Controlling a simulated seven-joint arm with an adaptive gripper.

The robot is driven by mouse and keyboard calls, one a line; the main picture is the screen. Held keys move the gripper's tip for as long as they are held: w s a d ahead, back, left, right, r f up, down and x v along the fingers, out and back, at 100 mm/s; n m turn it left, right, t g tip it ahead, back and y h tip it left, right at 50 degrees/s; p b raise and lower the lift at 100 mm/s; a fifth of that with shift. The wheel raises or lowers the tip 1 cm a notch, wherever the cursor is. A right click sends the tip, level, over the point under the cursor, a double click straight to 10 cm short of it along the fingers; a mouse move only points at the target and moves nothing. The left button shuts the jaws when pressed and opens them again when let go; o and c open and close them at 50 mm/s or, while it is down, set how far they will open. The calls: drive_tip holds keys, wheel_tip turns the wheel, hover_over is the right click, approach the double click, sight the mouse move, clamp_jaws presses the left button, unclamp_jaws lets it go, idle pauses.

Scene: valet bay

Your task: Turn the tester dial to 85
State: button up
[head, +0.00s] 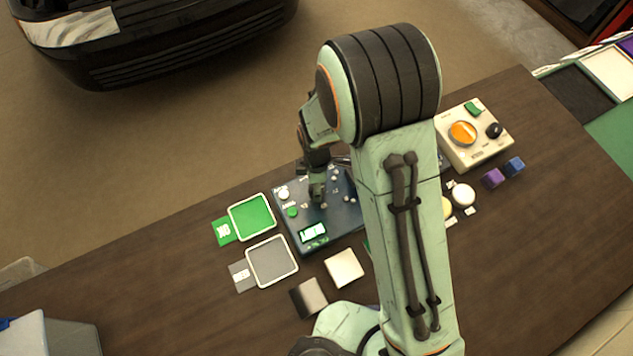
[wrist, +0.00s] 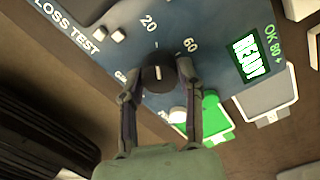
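The tester is a dark blue panel (head: 345,217) on the brown table, partly hidden by my arm in the head view. In the wrist view, its black dial (wrist: 158,72) has a short white mark pointing up, roughly between the printed 20 and 60. I cannot make out an 85. A green display (wrist: 247,57) reads READY, with "OK 80+" printed beside it. My gripper (wrist: 160,72) has one finger on each side of the dial. I cannot tell whether the fingers touch it. In the head view, my gripper (head: 317,193) is over the panel.
A green pad (head: 252,217) and a grey pad (head: 272,261) lie left of the tester. A cream box with an orange dial (head: 463,133) stands at the right, near purple and blue blocks (head: 503,173). A dark car bumper (head: 160,40) is beyond the table.

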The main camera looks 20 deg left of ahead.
clamp_jaws()
drive_tip(key=m, duration=1.1)
drive_tip(key=shift+m, duration=0.4)
drive_tip(key=m, duration=1.1)
